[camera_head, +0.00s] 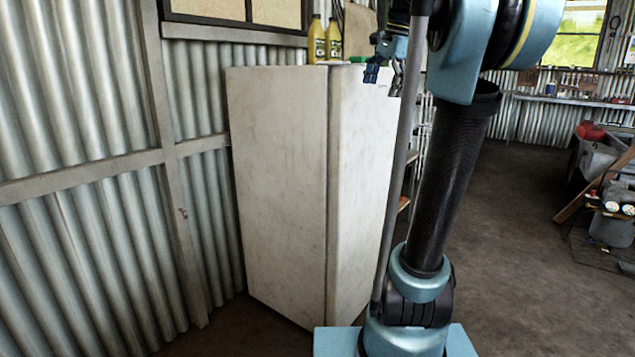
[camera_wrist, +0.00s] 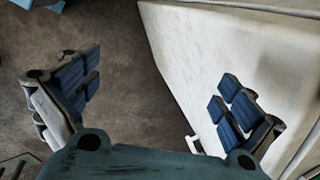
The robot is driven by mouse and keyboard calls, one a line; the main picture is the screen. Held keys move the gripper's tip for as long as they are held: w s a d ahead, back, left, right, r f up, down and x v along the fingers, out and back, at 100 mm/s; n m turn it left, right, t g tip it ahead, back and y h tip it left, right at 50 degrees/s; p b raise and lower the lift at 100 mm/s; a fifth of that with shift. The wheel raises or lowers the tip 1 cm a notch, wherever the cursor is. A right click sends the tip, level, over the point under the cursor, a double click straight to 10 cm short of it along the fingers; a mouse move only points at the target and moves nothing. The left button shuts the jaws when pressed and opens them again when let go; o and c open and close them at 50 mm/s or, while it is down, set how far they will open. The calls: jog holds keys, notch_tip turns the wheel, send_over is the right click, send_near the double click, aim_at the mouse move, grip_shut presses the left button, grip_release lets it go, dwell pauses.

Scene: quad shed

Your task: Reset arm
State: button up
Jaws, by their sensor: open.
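My gripper (camera_head: 384,72) shows in the head view at the top, in front of the upper right part of a tall white cabinet. In the wrist view my gripper (camera_wrist: 158,98) is open, with its blue-padded fingers wide apart and nothing between them. Below the fingers the wrist view shows brown floor on the left and the white cabinet's side on the right. My arm stands upright in the head view and hides part of the room behind it.
The white cabinet (camera_head: 277,180) stands against a corrugated metal wall (camera_head: 75,240). Yellow bottles (camera_head: 317,42) stand on its top, with a green item (camera_head: 358,60) beside them. A grey bin (camera_head: 598,155) and equipment stand at the right. The floor (camera_head: 510,230) right of my arm is open.

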jog(key=s+f+n, duration=0.4)
jog(key=s+f, duration=0.4)
jog(key=f, duration=0.6)
jog(key=s+f+n+h, duration=0.1)
jog(key=s+f+n, duration=0.3)
jog(key=s+f, duration=0.5)
jog(key=s+f+n+h, duration=0.1)
jog(key=s+f+n, duration=0.4)
jog(key=f, duration=1.4)
jog(key=s, duration=0.3)
jog(key=shift+s+f, duration=0.2)
jog(key=shift+s, duration=0.2)
